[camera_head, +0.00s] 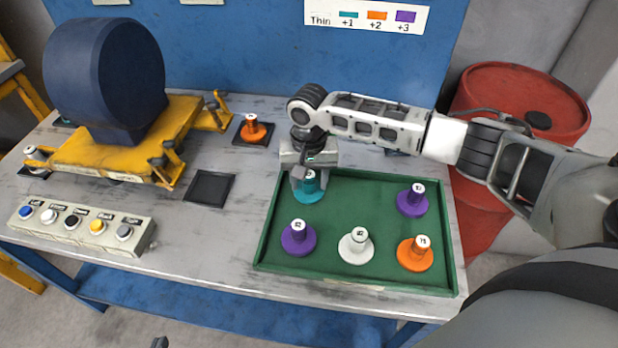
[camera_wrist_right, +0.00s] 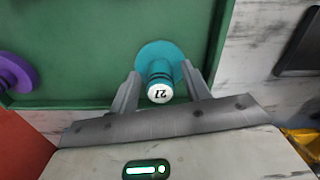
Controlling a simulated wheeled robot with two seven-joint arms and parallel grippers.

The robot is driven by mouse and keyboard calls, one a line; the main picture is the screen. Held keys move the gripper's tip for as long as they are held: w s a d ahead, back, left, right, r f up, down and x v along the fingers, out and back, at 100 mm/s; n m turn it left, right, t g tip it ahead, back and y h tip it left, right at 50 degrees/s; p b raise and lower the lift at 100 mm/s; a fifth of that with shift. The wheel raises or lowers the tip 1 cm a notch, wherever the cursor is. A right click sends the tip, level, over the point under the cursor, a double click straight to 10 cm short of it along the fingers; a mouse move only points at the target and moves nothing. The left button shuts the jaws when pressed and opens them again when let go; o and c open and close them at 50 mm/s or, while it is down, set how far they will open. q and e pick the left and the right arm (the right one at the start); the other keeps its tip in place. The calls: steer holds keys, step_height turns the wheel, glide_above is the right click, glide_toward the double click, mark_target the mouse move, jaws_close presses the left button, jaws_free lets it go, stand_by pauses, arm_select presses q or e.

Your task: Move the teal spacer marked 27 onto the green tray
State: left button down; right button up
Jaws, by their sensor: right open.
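The teal spacer marked 27 (camera_head: 308,188) stands upright on the green tray (camera_head: 375,281), in its back left corner. The wrist view shows its white top with the number 27 (camera_wrist_right: 160,82) and its wide teal base. My right gripper (camera_head: 306,180) is above that corner. In the wrist view the fingers of my right gripper (camera_wrist_right: 160,90) are open, one on each side of the spacer's neck. I cannot tell if either finger touches it. Only a small dark tip, seemingly of my left gripper (camera_head: 160,343), shows at the bottom edge.
On the tray are two purple spacers (camera_head: 298,238) (camera_head: 412,200), a white one (camera_head: 356,246) and an orange one (camera_head: 415,254). Another orange spacer (camera_head: 252,129) stands on a dark pad. An empty black pad (camera_head: 209,188) lies near the motor (camera_head: 105,75) and button box (camera_head: 80,226).

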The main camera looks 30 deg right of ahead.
mark_target(309, 175)
step_height(309, 175, up, 11)
steer(key=shift+f+p, duration=0.2)
steer(key=shift+p, duration=0.25)
arm_select(q)
steer(key=shift+a+r, duration=0.1)
steer(key=shift+r, duration=0.05)
arm_select(e)
steer(key=shift+r, duration=0.75)
